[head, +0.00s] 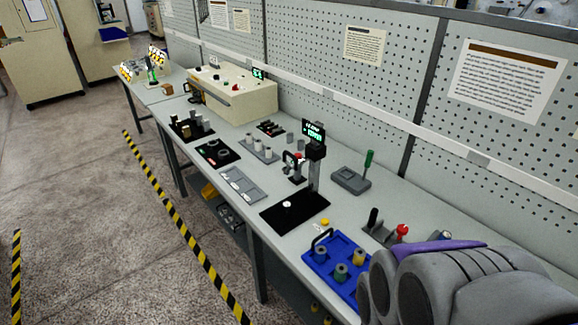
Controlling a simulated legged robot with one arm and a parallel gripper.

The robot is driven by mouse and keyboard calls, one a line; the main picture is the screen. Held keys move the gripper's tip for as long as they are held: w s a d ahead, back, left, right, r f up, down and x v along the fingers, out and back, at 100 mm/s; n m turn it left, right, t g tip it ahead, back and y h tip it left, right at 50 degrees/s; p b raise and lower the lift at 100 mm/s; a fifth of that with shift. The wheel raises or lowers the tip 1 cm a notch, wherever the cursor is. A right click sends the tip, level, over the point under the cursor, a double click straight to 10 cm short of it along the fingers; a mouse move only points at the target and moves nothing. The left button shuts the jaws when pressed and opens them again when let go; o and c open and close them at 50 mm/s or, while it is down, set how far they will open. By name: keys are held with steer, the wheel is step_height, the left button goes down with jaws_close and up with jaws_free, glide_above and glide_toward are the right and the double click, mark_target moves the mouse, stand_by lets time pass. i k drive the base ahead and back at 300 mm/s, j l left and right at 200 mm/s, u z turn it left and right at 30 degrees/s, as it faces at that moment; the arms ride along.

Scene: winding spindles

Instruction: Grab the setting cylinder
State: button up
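Several cylinder-like parts stand on the long workbench, and I cannot tell which one is the setting cylinder. A grey tray (247,152) holds several small grey cylinders in the middle of the bench. A separate grey cylinder (290,138) stands to the right of it. A small white cylindrical piece (287,204) sits on a black plate under a post with a green-lit display (314,132). A black tray (177,125) farther back holds dark and pale cylindrical parts. Grey and purple links of my arm fill the lower right. No gripper fingers show.
A beige control box (238,98) stands farther back. A pegboard wall (395,90) runs behind. The floor (95,225) left of the striped tape is clear.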

mark_target(287, 205)
steer(key=i+j, duration=1.05)
steer(key=j, duration=0.3)
steer(key=i+l+z, duration=0.05)
